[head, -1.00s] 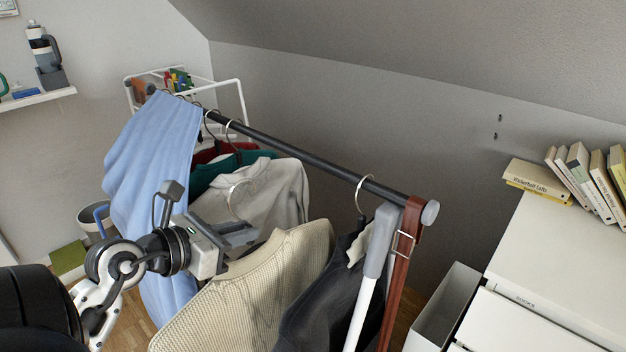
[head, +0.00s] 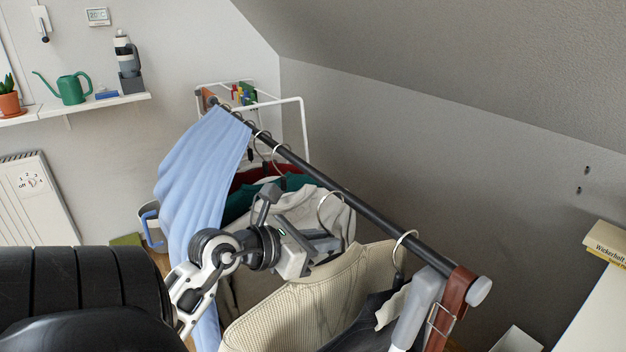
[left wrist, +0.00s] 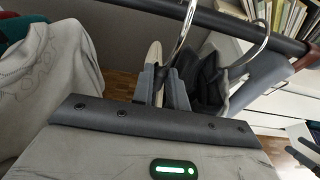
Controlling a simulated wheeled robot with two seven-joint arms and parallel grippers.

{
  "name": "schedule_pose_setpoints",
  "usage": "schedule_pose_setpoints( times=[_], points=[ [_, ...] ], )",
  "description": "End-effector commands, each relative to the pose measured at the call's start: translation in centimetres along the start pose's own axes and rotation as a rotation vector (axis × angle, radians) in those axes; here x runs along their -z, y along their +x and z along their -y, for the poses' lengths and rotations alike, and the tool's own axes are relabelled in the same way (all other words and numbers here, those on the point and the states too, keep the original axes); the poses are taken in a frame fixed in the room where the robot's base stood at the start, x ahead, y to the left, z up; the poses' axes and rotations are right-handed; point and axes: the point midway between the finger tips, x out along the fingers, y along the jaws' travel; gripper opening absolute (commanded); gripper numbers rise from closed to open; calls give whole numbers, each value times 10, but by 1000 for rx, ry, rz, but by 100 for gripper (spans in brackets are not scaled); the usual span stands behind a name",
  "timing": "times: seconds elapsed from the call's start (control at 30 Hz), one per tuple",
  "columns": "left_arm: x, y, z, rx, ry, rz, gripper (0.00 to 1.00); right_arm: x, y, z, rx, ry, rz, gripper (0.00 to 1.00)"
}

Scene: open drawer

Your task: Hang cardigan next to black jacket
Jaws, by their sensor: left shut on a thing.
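The cardigan (head: 300,305) is cream and ribbed, and hangs from a hanger with a metal hook (head: 320,212). My left gripper (head: 322,245) is shut on the hanger just below the hook, which also shows in the left wrist view (left wrist: 183,38) above the fingers (left wrist: 163,88). The hook's top is close to the dark rail (head: 350,205); I cannot tell whether it rests on it. The black jacket (head: 362,328) hangs by its own hook (head: 400,246) near the rail's right end, right of the cardigan.
A blue cloth (head: 205,165) drapes over the rail's far end. A light grey garment (head: 300,210) and a green one (head: 245,195) hang behind my gripper.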

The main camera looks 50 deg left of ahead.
Motion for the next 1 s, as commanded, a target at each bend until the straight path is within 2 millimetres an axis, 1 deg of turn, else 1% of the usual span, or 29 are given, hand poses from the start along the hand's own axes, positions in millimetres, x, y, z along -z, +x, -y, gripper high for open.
schedule_pose_setpoints(
  times=[0.1, 0.8, 0.87, 1.0],
  points=[
    [-6, 9, 0, 0, 0, 7, 0, 0, -1, 0, -1, -1, 4, 100],
    [-24, 58, 0, 0, 1, 6, 0, 3, 0, -1, -4, -12, 2, 100],
    [-14, 60, 0, 0, 0, 3, 0, -3, 4, -2, -2, -10, 2, 100],
    [-6, 63, 0, 0, 0, 4, 0, -6, 7, -2, 3, -2, -2, 100]
  ],
)
